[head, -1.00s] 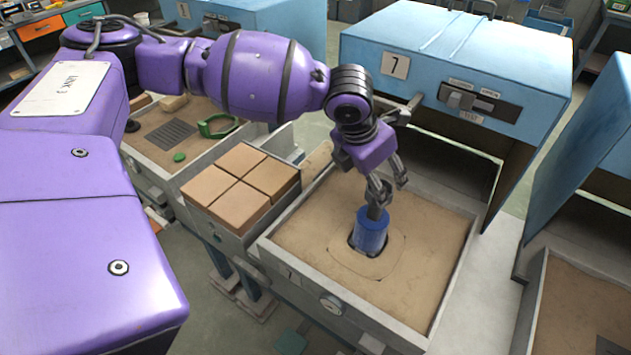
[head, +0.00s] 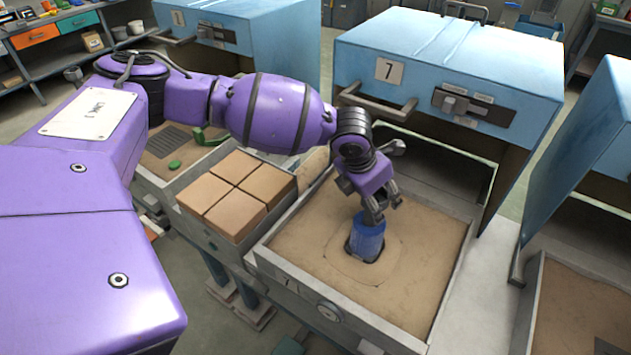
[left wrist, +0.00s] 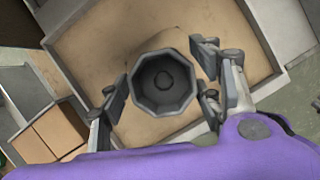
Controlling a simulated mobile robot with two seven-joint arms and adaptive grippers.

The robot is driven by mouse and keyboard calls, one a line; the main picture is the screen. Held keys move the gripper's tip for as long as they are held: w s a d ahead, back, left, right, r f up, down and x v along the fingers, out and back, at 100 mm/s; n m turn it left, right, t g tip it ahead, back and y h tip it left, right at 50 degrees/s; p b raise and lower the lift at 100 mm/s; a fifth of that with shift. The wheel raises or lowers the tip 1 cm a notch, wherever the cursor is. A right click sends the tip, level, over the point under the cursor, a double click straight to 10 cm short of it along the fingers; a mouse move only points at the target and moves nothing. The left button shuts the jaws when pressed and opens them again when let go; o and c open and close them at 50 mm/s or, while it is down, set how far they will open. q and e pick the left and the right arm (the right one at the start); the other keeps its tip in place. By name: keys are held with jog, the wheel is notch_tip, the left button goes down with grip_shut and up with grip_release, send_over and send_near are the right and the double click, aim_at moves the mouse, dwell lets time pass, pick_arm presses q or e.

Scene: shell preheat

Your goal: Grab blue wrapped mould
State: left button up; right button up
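My left gripper (head: 375,207) points down over the mould's top. In the left wrist view its fingers (left wrist: 162,90) stand on either side of the cup with narrow gaps, so it looks open. Contact lower down is hidden. My right gripper is not in view.
The sand tray (head: 345,312) has raised grey walls around it. A box of tan blocks (head: 237,195) adjoins it on the left. The blue number 7 housing (head: 450,60), with a handle (head: 377,103), stands close behind my left wrist. Another blue unit stands at the right.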

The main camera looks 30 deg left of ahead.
pick_arm(q)
grip_shut()
jog(key=shift+w+r, duration=0.1)
jog(key=shift+r, duration=0.1)
